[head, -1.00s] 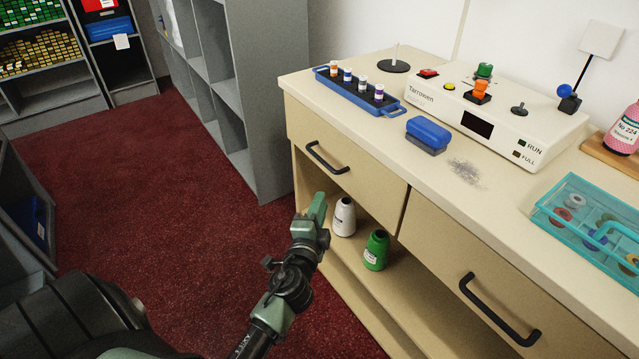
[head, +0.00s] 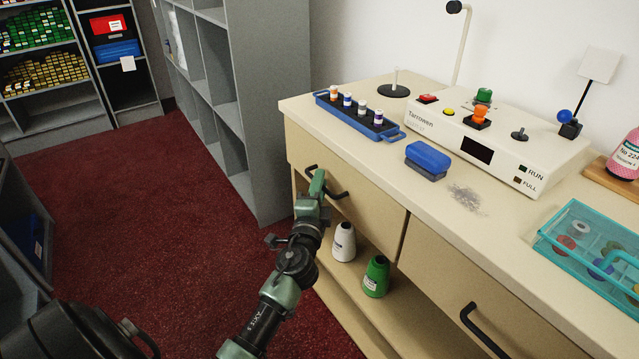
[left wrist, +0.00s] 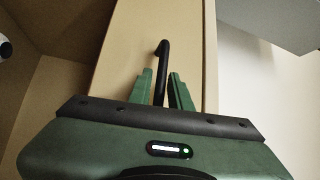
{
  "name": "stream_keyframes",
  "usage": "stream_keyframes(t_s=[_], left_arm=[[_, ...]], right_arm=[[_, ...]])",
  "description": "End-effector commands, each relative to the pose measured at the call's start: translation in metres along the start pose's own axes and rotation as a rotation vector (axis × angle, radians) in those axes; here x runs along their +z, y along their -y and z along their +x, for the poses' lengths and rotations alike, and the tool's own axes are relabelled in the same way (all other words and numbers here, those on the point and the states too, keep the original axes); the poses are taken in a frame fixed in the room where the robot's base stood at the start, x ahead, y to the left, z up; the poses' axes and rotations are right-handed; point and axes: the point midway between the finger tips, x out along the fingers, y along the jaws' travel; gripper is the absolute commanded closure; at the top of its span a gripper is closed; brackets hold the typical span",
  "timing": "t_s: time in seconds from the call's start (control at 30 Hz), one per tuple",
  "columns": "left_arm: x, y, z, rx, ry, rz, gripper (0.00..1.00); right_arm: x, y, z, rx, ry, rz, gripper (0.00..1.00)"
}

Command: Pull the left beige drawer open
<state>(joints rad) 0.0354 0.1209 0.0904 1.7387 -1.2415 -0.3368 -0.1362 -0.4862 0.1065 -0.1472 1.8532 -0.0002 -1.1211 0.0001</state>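The left beige drawer (head: 368,189) is shut in the counter front, with a black bar handle (head: 341,194) on it. My left gripper (head: 317,178) is at this handle and covers part of it in the head view. In the left wrist view the handle (left wrist: 161,62) runs between the two green fingers of my left gripper (left wrist: 163,84). The fingers are apart, with a visible gap on either side of the handle. The right beige drawer (head: 440,262) is shut, with its own black handle (head: 480,330). My right gripper is not in view.
A white cone (head: 344,242) and a green cone (head: 376,276) stand on the open shelf below the drawer. A blue vial tray (head: 335,108) and a blue block (head: 428,158) lie on the countertop. A grey shelf unit (head: 270,120) stands left of the counter.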

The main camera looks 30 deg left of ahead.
Motion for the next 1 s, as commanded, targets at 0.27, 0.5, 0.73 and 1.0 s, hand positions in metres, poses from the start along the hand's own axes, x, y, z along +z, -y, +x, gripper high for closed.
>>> stream_keyframes(t_s=[0.27, 0.5, 0.73, 1.0], left_arm=[[0.0, -0.0002, -0.0004, 0.0, 0.0, 0.0, 1.0], [-0.0001, -0.0004, -0.0006, 0.001, 0.0, 0.0, 1.0], [-0.0001, -0.0006, -0.0007, 0.001, 0.0, 0.0, 1.0], [-0.0001, -0.0009, -0.0009, 0.002, 0.0, 0.0, 1.0]], right_arm=[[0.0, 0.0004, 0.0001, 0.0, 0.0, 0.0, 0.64], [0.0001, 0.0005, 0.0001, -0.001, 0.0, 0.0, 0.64], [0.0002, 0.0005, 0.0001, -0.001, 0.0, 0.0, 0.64], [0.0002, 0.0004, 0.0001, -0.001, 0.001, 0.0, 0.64]])
